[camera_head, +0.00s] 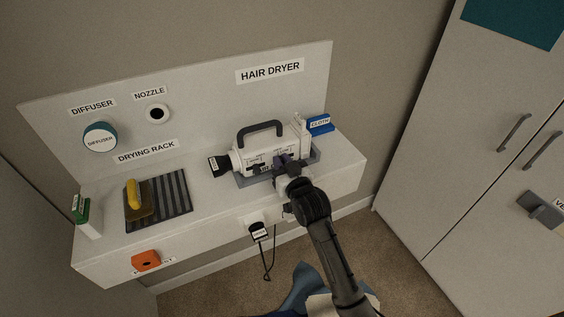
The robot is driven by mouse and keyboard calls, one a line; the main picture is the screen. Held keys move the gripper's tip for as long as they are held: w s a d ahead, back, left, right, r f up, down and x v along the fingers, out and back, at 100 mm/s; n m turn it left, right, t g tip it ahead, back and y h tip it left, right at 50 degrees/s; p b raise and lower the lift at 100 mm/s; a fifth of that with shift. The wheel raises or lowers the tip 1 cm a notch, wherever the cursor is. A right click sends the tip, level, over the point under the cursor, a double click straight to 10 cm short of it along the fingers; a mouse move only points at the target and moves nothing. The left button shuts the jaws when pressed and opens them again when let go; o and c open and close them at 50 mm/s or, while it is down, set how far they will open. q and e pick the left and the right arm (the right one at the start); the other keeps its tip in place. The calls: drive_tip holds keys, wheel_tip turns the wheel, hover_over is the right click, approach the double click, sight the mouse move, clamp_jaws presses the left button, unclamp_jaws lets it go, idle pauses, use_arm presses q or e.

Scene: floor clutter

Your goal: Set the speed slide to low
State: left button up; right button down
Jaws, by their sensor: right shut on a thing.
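The white hair dryer (247,158) lies in a grey cradle (243,180) on the white shelf, its dark handle (262,130) on top and its dark nozzle end pointing left. Small dark labels and controls line its front side. My right gripper (284,160) reaches in from the lower right and is shut at the right part of that side, on what seems to be the speed slide. The fingers hide the slide, so its setting cannot be read. My left gripper is out of view.
On the shelf (215,210), a striped drying rack (174,198) holds a yellow-handled tool (132,197). A green-and-white box (88,215) stands at the left end, a blue cloth box (320,125) behind the dryer. A plug with a cord (268,262) hangs in front. Cabinet doors (466,150) stand right.

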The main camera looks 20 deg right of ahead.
drive_tip(key=shift+d+r+p, duration=0.15)
drive_tip(key=shift+d+p, duration=0.4)
drive_tip(key=shift+p, duration=0.15)
drive_tip(key=shift+d+p, duration=0.3)
drive_tip(key=shift+d, duration=0.05)
drive_tip(key=shift+w+d, duration=0.1)
drive_tip(key=shift+d, duration=0.05)
drive_tip(key=c, duration=1.1)
unclamp_jaws()
